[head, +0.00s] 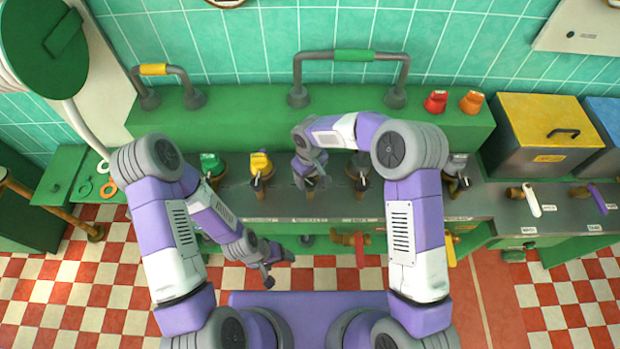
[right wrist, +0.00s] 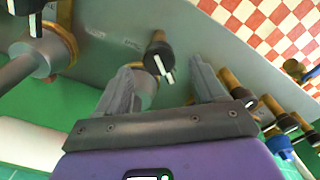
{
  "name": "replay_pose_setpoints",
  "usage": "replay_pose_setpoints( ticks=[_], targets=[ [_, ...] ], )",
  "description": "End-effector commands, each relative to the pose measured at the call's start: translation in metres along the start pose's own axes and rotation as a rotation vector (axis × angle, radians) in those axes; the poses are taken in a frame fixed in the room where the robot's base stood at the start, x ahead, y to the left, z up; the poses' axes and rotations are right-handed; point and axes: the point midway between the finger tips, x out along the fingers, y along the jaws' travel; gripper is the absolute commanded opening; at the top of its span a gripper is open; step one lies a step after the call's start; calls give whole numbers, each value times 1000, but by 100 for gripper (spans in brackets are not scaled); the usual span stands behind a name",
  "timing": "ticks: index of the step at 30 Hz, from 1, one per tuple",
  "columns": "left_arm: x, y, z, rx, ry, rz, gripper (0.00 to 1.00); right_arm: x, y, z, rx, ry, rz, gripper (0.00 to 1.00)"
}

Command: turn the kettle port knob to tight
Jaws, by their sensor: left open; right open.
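My right gripper (head: 310,181) is over the grey counter strip, above the knob position near the middle label. In the right wrist view its two grey fingers (right wrist: 161,67) are apart. Between and beyond their tips is a black knob with a white mark (right wrist: 158,58) on a brass stem, seemingly the kettle port knob. I cannot tell whether the fingers touch it. In the head view my gripper mostly hides this knob, and its label is too small to read surely. My left gripper (head: 277,263) is open and empty, low in front of the counter.
Behind are a green ledge (head: 230,121) with pipe handles and a yellow box (head: 540,120). Red and yellow handles hang below the counter front.

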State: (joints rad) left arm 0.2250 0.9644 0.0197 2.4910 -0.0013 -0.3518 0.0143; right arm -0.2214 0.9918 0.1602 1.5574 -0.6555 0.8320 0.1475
Motion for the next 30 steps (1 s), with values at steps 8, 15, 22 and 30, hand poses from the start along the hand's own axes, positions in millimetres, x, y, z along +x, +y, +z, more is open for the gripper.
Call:
replay_pose_setpoints(
  ticks=[8,15,22,30],
  targets=[
    [-1,0,0,0,0,0,75,34,0,0,1,1,-1,69],
    [-1,0,0,0,0,0,75,38,0,0,2,1,-1,69],
    [-1,0,0,0,1,0,75,38,0,0,2,1,-1,48],
    [-1,0,0,0,1,0,75,38,0,0,2,1,-1,13]
  ],
)
